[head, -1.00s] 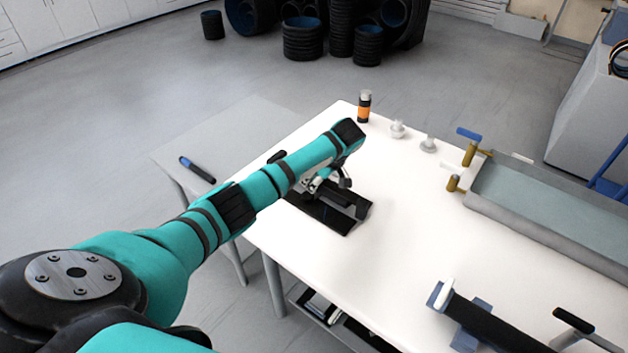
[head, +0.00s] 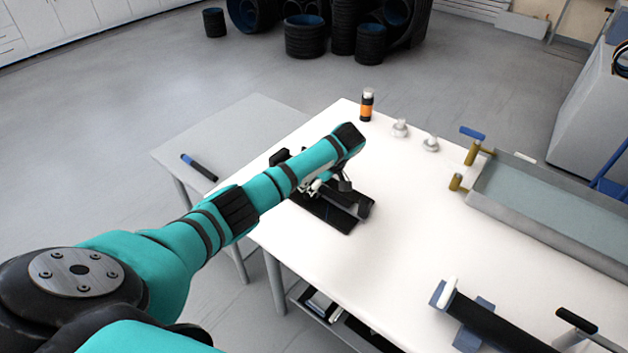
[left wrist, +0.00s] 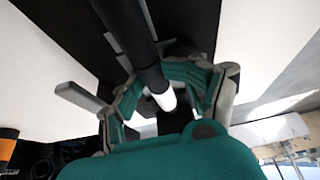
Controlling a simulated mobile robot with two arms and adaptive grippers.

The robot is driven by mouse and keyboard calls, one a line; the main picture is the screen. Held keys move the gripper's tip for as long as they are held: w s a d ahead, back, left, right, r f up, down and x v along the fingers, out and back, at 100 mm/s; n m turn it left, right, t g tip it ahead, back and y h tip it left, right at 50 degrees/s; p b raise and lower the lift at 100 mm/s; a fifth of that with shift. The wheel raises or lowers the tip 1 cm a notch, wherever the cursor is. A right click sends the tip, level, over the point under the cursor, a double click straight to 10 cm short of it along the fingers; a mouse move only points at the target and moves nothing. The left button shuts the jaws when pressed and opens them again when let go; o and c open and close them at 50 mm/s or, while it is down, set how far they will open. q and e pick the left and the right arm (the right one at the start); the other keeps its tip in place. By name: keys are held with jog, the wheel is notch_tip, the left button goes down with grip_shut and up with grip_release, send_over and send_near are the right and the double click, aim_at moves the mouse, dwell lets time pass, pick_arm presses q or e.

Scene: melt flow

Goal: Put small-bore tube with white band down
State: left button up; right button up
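The small-bore tube with the white band (left wrist: 167,98) is a thin black tube in the left wrist view. It runs from the top edge down between the fingers of my left gripper (left wrist: 152,95). The fingers are spread wide, with a gap on both sides of the tube. In the head view the gripper (head: 328,186) is low over a black stand (head: 328,215) on the white table, mostly hidden behind my left arm. The tube is hard to make out there, and I cannot tell exactly how it rests on the stand. My right gripper is out of view.
An orange-banded container (head: 367,105) and two small pale pieces (head: 400,128) stand at the table's back. A water trough (head: 550,205) is at right. A thicker black cylinder (head: 485,322) lies front right. A blue-banded tube (head: 199,167) lies on the grey side table (head: 235,130).

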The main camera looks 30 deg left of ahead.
pick_arm(q)
jog(key=shift+d+f, duration=0.25)
jog(key=shift+d, duration=0.15)
jog(key=shift+w+r, duration=0.1)
jog(key=shift+r, duration=0.35)
jog(key=b+v, duration=0.1)
jog(key=v, duration=0.9)
jog(key=shift+w+r, duration=0.1)
jog(key=shift+p+v, duration=0.85)
jog(key=shift+v, duration=0.4)
jog(key=shift+a, duration=0.35)
